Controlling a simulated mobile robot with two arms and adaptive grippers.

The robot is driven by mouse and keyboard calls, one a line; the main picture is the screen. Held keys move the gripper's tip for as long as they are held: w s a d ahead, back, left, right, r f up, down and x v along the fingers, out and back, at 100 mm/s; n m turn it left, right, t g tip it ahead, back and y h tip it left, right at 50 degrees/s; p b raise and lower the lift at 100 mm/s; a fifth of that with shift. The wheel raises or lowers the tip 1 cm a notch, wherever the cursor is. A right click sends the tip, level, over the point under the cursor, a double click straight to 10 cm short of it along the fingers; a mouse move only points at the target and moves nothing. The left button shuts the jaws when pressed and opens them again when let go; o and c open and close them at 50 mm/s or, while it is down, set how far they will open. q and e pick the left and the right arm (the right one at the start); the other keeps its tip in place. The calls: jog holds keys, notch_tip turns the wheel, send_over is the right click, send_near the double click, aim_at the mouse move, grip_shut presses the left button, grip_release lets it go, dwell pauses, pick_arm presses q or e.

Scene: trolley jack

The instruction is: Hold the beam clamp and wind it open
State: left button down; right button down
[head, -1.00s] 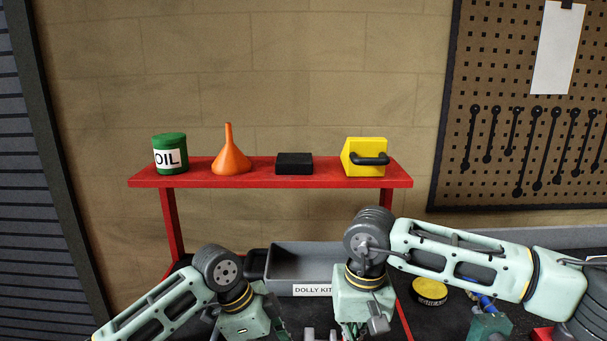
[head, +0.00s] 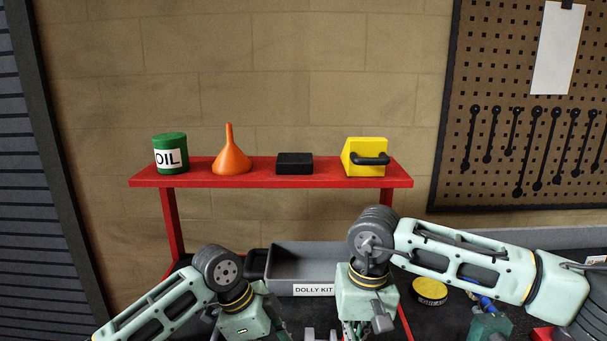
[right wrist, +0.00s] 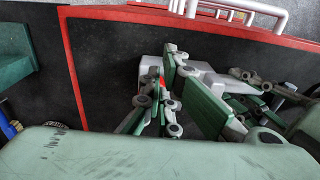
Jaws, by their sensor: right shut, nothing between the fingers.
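A pale grey body (right wrist: 205,72), apparently the beam clamp, is mostly hidden behind green and grey finger parts in the right wrist view. In the head view only a small grey piece (head: 310,334) shows between the grippers at the bottom edge. My right gripper (right wrist: 168,88) is shut and empty, close beside the grey body; I cannot tell whether they touch. In the head view its fingers are largely cut off at the bottom edge. My left gripper (head: 283,334) is at the other side of the grey piece, its fingers mostly out of frame, so its grip is unclear.
A grey tray (head: 310,262) labelled DOLLY KIT lies behind the grippers. A yellow-topped tin (head: 430,291) is at its right. A red shelf (head: 225,181) bears an oil can (head: 170,153), an orange funnel (head: 231,155), a black box (head: 294,163) and a yellow box (head: 364,156).

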pick_arm(q)
jog(key=shift+a+r, duration=0.1)
pick_arm(e)
jog(key=shift+d+f, duration=0.55)
jog(key=shift+d, duration=0.3)
pick_arm(q)
jog(key=shift+w, duration=0.1)
pick_arm(e)
jog(key=shift+s, duration=0.25)
pick_arm(q)
jog(key=shift+f, duration=0.2)
pick_arm(e)
notch_tip(320, 180, up, 6)
jog(key=shift+r, duration=0.25)
jog(key=shift+a, duration=0.15)
